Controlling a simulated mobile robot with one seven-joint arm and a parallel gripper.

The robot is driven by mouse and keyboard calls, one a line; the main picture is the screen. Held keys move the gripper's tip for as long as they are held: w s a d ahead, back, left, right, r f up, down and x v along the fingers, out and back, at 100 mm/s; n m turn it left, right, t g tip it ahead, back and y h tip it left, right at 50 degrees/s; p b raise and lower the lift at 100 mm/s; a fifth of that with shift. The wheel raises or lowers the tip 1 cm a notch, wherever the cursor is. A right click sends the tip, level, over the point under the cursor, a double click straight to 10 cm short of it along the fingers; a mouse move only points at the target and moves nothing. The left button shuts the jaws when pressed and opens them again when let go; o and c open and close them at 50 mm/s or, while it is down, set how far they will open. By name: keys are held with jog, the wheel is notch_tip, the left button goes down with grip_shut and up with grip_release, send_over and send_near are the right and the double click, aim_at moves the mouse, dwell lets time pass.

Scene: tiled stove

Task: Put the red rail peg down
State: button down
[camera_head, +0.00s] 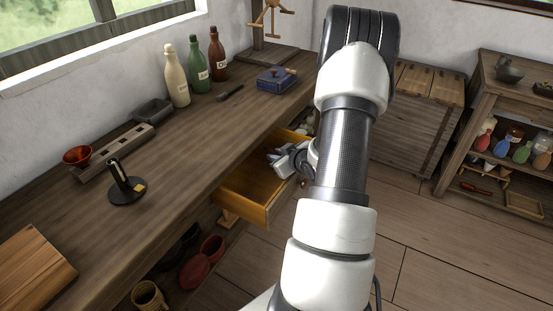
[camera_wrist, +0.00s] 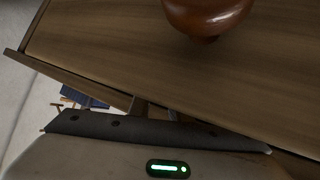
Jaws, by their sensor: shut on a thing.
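My gripper (camera_head: 273,156) is at the open drawer (camera_head: 240,196) under the counter, low beside the counter's front edge. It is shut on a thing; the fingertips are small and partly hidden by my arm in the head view. I cannot make out the red rail peg clearly in the head view. A glossy red-brown rounded thing (camera_wrist: 208,14) with a small nub shows at the top of the wrist view, cut off by the frame edge. I cannot tell whether it is the peg. Brown wood (camera_wrist: 110,50) lies behind it.
The counter (camera_head: 165,185) holds bottles (camera_head: 198,68), a blue box (camera_head: 275,79), a slotted wooden rail (camera_head: 118,152), a red bowl (camera_head: 77,155) and a black stand (camera_head: 126,190). Red pots (camera_head: 195,270) sit below. A shelf (camera_head: 490,100) stands at right. The counter's front middle is clear.

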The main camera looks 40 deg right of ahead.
jog(key=shift+f, duration=0.3)
jog(key=shift+s+a+f+b, duration=0.1)
jog(key=shift+s+f+b, duration=0.1)
jog(key=shift+f+b, duration=0.4)
jog(key=c, duration=1.6)
grip_release()
jog(key=shift+f, duration=0.15)
jog(key=shift+c, duration=0.2)
jog(key=shift+s+r+p, duration=0.2)
jog(key=shift+r+p, duration=0.7)
jog(key=shift+r, duration=0.05)
jog(key=shift+p+v, duration=1.15)
jog(key=shift+v, duration=4.5)
